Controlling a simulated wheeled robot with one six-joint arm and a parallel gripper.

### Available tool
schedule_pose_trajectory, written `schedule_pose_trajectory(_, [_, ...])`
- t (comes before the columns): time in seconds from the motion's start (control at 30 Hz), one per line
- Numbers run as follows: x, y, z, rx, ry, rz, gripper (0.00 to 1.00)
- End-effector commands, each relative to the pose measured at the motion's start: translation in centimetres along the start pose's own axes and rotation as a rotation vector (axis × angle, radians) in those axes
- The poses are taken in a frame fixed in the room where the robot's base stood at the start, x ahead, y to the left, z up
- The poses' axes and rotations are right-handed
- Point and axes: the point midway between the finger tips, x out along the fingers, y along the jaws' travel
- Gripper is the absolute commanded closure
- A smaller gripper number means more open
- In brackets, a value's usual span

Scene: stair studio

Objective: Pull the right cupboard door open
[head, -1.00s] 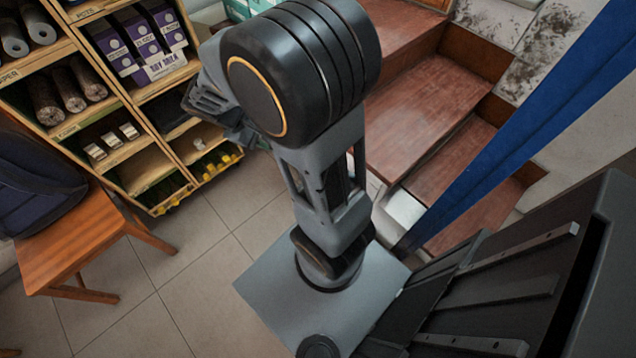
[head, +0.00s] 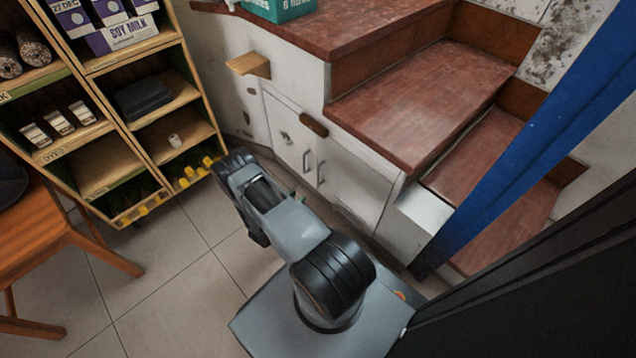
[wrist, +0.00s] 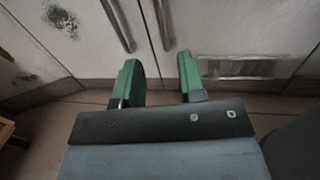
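The right cupboard door (head: 353,184) is white, set under the stairs, and looks closed. Its upright metal handle (head: 321,174) is near its left edge. The door (wrist: 240,28) and its handle (wrist: 164,24) also show in the wrist view. The left door (head: 284,130) and its handle (head: 307,160) are beside it. In the wrist view my gripper (wrist: 160,80) has two green fingers, apart with nothing between them. The right door's handle shows beyond the gap between the fingers, and the fingers do not hold it. In the head view my arm mostly hides the gripper.
Red-brown stair treads (head: 415,102) rise above the cupboard. A blue post (head: 520,135) stands at right. A wooden shelf unit (head: 105,165) and an orange-brown stool (head: 50,235) are at left. Tiled floor (head: 165,262) is clear between them and my base.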

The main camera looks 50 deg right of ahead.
Motion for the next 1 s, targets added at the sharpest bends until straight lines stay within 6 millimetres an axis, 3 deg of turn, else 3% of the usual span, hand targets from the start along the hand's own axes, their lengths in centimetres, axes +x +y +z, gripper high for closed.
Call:
schedule_pose_trajectory(0.03, [0.2, -0.2, -0.9, -0.007, -0.001, 0.009, 0.63])
schedule_pose_trajectory(0.17, [1.4, -0.3, -1.4, -0.012, -0.002, 0.019, 0.63])
schedule_pose_trajectory(0.7, [11.0, -0.1, -1.4, -0.012, -0.003, 0.018, 0.63])
schedule_pose_trajectory(1.0, [13.4, 0.0, -1.2, -0.013, -0.003, 0.021, 0.63])
